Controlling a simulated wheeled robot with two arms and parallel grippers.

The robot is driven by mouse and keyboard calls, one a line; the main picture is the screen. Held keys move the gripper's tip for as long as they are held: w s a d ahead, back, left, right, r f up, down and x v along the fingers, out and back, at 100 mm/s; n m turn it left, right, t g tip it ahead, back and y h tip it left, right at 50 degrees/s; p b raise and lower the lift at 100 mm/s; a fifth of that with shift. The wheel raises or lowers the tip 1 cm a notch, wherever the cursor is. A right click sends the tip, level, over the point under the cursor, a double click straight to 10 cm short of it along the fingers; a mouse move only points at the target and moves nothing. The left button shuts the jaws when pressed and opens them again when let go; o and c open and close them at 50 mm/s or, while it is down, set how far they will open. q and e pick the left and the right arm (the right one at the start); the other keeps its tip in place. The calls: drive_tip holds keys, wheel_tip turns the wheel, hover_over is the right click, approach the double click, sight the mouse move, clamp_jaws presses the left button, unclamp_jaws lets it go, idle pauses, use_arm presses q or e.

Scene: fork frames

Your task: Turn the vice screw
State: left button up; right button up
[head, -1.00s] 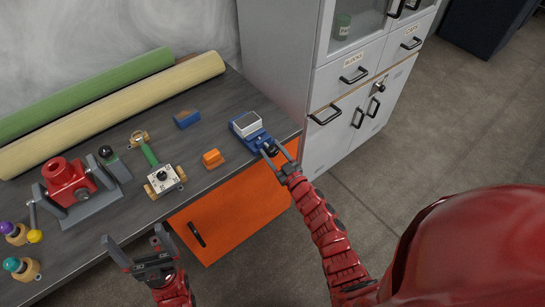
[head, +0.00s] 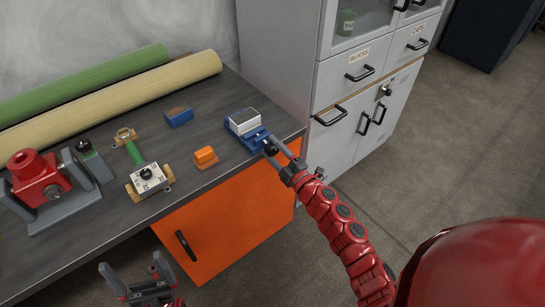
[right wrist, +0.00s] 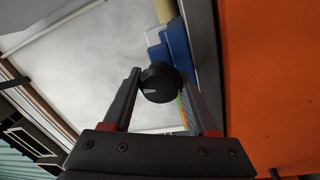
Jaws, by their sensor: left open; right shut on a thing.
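A blue vice (head: 247,128) with a light grey block-like top sits at the right front corner of the workbench. Its black screw knob (head: 270,149) faces the front edge and also shows in the right wrist view (right wrist: 159,84), with a pale mark on its face. My right gripper (head: 278,153) is shut on the knob, one finger on either side of it; it also shows in the right wrist view (right wrist: 160,95). My left gripper (head: 135,281) is open and empty, low in front of the bench.
The dark bench top (head: 120,213) also holds an orange block (head: 205,157), a blue block (head: 179,117), a green-handled device (head: 148,177) and a red fixture (head: 40,177). Green (head: 80,84) and cream (head: 110,101) rolls lie at the back. A grey cabinet (head: 290,60) stands right of the bench.

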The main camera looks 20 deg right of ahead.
drive_tip(key=shift+f+n+g+y+b, duration=0.15)
drive_tip(key=shift+n+g+y+b, duration=0.2)
drive_tip(key=shift+n+b, duration=2.1)
drive_tip(key=shift+n, duration=0.35)
drive_tip(key=o, duration=1.4)
drive_tip(key=shift+p, duration=0.3)
drive_tip(key=shift+c, duration=0.2)
drive_tip(key=v, duration=1.7)
drive_tip(key=shift+s+d+f, duration=0.1)
drive_tip(key=shift+s+d, duration=0.05)
